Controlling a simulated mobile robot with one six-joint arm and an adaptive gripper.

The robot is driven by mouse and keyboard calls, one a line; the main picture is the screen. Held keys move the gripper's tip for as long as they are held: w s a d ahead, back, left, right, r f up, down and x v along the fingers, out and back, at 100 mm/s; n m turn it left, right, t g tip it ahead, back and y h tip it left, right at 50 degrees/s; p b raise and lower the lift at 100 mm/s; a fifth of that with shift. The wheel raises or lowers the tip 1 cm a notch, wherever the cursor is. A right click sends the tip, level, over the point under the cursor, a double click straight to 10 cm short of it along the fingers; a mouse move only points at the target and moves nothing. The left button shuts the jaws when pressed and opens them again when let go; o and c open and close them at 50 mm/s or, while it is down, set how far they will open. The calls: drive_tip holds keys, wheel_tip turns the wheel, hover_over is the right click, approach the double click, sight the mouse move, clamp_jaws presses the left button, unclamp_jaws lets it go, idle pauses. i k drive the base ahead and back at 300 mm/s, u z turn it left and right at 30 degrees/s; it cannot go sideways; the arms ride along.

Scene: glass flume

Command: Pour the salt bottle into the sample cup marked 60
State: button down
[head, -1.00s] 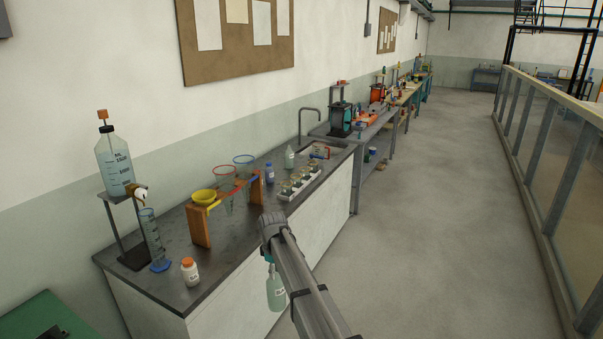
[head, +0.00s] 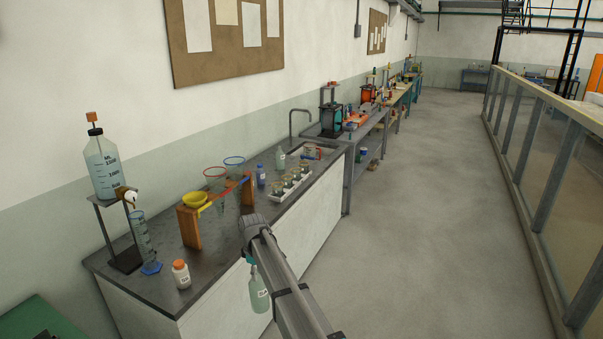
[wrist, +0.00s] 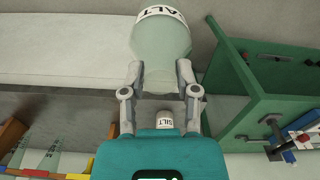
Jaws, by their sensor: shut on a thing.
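My gripper (head: 251,262) is shut on a pale green bottle (head: 259,292) and holds it beside the counter's front face, over the floor side. In the wrist view the gripper's fingers (wrist: 159,76) close on both sides of the bottle (wrist: 160,52), whose visible label letters read "ALT". A small white part with letters like "SILT" (wrist: 164,120) shows between the fingers. Several small sample cups stand in a white tray (head: 275,197) on the counter, behind and to the right of my gripper. Their markings are too small to read, so I cannot tell which is 60.
A green bench (wrist: 252,95) shows in the wrist view. The aisle floor is clear.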

sight(304, 169)
drive_tip(key=u, duration=0.05)
drive_tip(key=i, duration=1)
drive_tip(key=z, duration=0.05)
